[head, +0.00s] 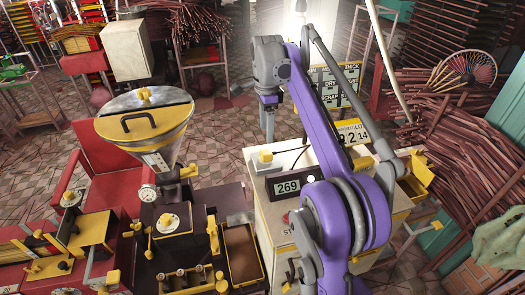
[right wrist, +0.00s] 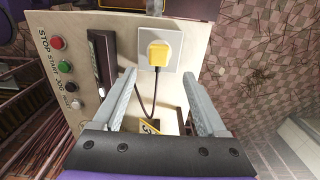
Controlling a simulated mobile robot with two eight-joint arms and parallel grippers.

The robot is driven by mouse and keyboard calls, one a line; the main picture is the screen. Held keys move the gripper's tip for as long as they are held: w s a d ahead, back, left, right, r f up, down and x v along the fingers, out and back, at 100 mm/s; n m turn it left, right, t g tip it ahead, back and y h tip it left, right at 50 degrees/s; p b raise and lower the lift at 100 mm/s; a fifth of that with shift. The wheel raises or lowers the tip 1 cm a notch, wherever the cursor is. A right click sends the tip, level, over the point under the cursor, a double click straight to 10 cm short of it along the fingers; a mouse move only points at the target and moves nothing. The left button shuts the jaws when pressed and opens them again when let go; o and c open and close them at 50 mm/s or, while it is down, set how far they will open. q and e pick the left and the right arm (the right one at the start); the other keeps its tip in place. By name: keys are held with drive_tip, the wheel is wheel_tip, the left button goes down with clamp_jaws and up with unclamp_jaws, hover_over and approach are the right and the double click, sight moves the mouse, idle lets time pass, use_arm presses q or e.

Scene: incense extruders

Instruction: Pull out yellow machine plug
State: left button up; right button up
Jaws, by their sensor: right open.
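The yellow machine plug (right wrist: 159,52) sits in a white socket plate (right wrist: 172,36) on the pale control cabinet (right wrist: 118,22). A dark cable hangs from it in a curve. In the head view the plug (head: 265,157) is on the cabinet's top left. My right gripper (right wrist: 160,78) is open and empty. In the right wrist view its two fingers stand apart, one on each side of the cable, with the plug beyond the fingertips and in line with the gap. In the head view the right gripper (head: 269,135) points down above and behind the plug. My left gripper is not in view.
Stop, start and jog buttons (right wrist: 65,67) and a dark display (right wrist: 102,60) are beside the socket. In the head view, a hopper machine (head: 145,130) stands left of the cabinet. Bundles of sticks (head: 440,140) fill the right. Tiled floor is open behind.

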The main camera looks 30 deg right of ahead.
sight(266, 152)
drive_tip(key=shift+s, duration=0.25)
drive_tip(key=shift+w+f, duration=0.2)
drive_tip(key=shift+f, duration=0.35)
drive_tip(key=f+b, duration=0.1)
drive_tip(key=f, duration=0.2)
drive_tip(key=f+b, duration=0.1)
drive_tip(key=f, duration=0.2)
drive_tip(key=shift+s+f+b, duration=0.2)
drive_tip(key=shift+f+b, duration=0.1)
drive_tip(key=shift+f, duration=0.4)
drive_tip(key=shift+w+f, duration=0.15)
drive_tip(key=shift+f, duration=0.15)
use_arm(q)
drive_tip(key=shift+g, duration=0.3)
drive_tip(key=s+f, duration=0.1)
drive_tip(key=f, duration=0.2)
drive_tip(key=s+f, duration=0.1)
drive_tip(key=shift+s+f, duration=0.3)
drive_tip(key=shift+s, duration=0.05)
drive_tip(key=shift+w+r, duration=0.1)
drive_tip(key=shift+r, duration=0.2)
use_arm(e)
drive_tip(key=shift+r, duration=0.1)
